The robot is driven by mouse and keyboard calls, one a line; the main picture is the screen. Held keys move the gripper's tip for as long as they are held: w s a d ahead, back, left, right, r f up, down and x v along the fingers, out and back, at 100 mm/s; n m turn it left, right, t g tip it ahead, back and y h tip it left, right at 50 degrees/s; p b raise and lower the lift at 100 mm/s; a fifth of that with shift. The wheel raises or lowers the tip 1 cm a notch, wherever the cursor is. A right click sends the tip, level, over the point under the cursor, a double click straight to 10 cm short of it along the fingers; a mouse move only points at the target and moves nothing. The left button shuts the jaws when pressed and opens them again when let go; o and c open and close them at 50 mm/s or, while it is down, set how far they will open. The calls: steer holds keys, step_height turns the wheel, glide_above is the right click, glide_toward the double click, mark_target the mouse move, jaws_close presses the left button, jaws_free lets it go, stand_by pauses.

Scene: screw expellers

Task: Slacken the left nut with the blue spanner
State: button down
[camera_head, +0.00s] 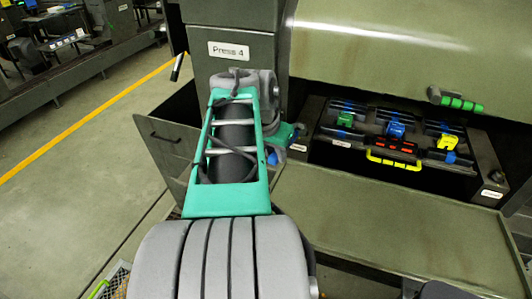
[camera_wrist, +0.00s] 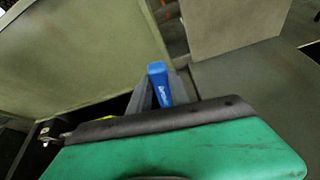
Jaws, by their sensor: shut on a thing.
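In the wrist view, the blue spanner (camera_wrist: 158,75) shows as a blue bar end with small pale lettering. It sits between the grey fingers of my gripper (camera_wrist: 160,97), which is shut on it. The green wrist cover hides the lower part of that view. In the head view, my arm hides most of the gripper; small blue parts (camera_head: 286,133) show just right of the arm, in front of the press. I cannot make out the left nut in either view, and I cannot tell whether the spanner touches anything.
The press label (camera_head: 229,51) reads "Press 4". A dark recess at right holds a rack (camera_head: 330,131) with green, blue and yellow pieces and a yellow handle (camera_head: 394,161). A wide green-grey tray (camera_head: 390,220) lies below. A green-gripped handle (camera_head: 457,101) sticks out above. Open floor lies left.

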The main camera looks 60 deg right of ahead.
steer(key=shift+w+d+f+p, duration=0.15)
steer(key=shift+d+p, duration=0.1)
steer(key=shift+d, duration=0.75)
steer(key=shift+w+d+r+p, duration=0.1)
steer(key=shift+w+d+p, duration=0.15)
steer(key=shift+d, duration=0.8)
steer(key=shift+w+d+f+p, duration=0.1)
steer(key=shift+d+p, duration=0.15)
steer(key=shift+d, duration=0.75)
steer(key=shift+d+f+b, duration=0.2)
steer(key=shift+f+b, duration=0.35)
steer(key=shift+f, duration=0.3)
steer(key=shift+a, duration=0.2)
steer(key=shift+f+b, duration=1.3)
steer(key=shift+b, duration=0.2)
steer(key=shift+s+d+n+t+b, duration=0.1)
steer(key=shift+s+n+t+b, duration=0.2)
steer(key=shift+s+n+b, duration=0.6)
steer(key=shift+s, duration=0.2)
